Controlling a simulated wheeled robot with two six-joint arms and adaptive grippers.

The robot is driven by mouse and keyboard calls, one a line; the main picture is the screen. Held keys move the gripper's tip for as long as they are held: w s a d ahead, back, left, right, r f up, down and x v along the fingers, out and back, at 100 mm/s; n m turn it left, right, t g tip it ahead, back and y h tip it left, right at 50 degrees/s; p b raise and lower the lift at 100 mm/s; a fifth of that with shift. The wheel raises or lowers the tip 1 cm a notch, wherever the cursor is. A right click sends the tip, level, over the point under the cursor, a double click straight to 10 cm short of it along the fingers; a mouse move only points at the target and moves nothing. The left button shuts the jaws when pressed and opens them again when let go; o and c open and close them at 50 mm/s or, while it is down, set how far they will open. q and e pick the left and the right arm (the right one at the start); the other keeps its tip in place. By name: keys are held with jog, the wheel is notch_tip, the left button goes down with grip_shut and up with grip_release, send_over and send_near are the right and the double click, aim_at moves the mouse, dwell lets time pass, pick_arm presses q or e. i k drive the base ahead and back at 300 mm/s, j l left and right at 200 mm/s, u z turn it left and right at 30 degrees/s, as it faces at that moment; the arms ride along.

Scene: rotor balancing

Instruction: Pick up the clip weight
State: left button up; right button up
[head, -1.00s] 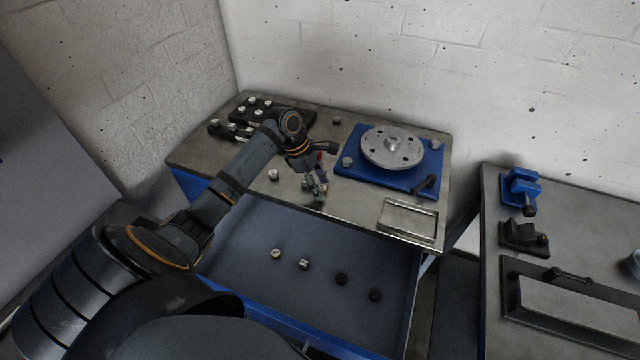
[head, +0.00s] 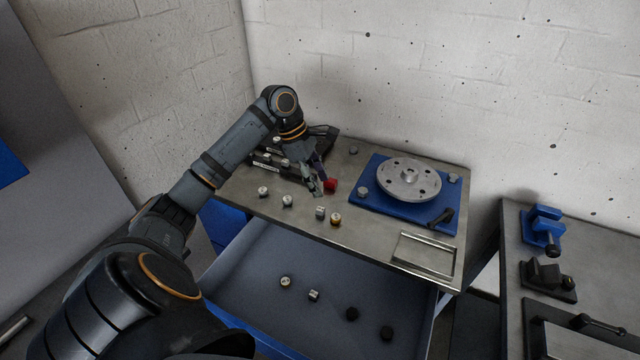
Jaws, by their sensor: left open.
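Several small weights stand near the front edge of the bench: a silver one (head: 263,191), another silver one (head: 287,200), a squarish grey one (head: 320,212) and one with a yellowish body (head: 335,218). I cannot tell which of these is the clip weight. The arm and gripper hide part of the dark weight rack (head: 265,167). My right gripper is out of view.
A silver rotor disc (head: 408,182) stands on a blue base (head: 385,203) at the right, with an empty metal tray (head: 398,257) in front. The open drawer (head: 250,275) below holds several small parts. A second bench (head: 600,250) carries blue and black fixtures.

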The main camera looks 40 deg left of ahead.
aim_at(313, 295)
jog(key=k, duration=1.5)
